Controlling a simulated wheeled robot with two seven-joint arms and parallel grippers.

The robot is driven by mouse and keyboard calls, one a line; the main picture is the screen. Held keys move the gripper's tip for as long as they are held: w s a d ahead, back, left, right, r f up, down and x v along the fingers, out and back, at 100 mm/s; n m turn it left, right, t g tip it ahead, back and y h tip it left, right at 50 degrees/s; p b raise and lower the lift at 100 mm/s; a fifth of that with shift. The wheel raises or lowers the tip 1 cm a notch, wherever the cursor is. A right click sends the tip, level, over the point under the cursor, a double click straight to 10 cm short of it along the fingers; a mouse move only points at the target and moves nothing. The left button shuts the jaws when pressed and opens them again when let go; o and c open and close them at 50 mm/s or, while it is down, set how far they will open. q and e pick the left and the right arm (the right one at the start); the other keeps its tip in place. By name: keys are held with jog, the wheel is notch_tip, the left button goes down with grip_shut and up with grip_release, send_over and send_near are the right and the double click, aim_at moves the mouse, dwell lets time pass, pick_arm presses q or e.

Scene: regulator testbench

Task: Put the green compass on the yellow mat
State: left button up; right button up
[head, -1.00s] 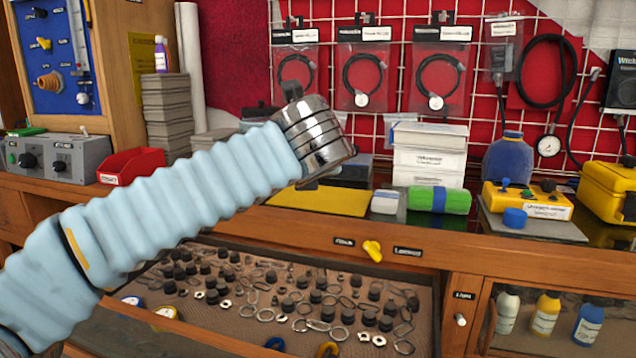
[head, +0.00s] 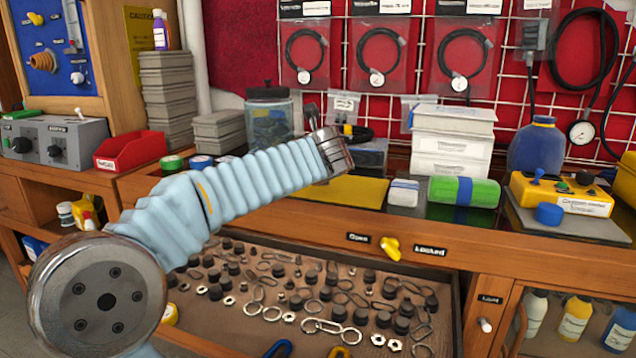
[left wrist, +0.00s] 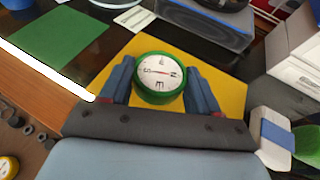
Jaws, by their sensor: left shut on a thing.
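The green compass (left wrist: 160,74), with a white dial and a red needle, shows in the left wrist view. My left gripper (left wrist: 160,80) is shut on it, one blue-grey finger on each side. The yellow mat (left wrist: 218,97) lies below and around the compass in that view; whether the compass touches it I cannot tell. In the head view the yellow mat (head: 352,189) lies on the bench, partly behind my left arm. The compass and the left fingertips are hidden there behind the wrist. My right gripper is not in view.
A white block with a blue band (head: 403,193) and a green roll with a blue band (head: 464,191) lie right of the mat. White boxes (head: 451,145) stand behind. A green mat (left wrist: 58,40) lies on the other side. An open drawer (head: 455,290) of small parts is in front.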

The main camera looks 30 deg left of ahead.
aim_at(318, 192)
pick_arm(q)
jog(key=shift+w+a+f+b, duration=0.1)
jog(key=shift+w+f+b, duration=0.1)
jog(key=shift+f, duration=0.5)
jog(key=shift+w+a+f+b, duration=0.1)
jog(key=shift+f+b, duration=0.05)
jog(key=shift+f, duration=0.55)
jog(key=shift+w+a+f+b, duration=0.1)
jog(key=shift+f+b, duration=0.1)
jog(key=shift+f, duration=0.5)
jog(key=shift+f, duration=0.1)
jog(key=o, duration=1.1)
jog(key=shift+c, duration=0.2)
jog(key=shift+r, duration=0.25)
jog(key=v, duration=1.2)
jog(key=shift+f, duration=0.25)
jog(key=shift+d, duration=0.1)
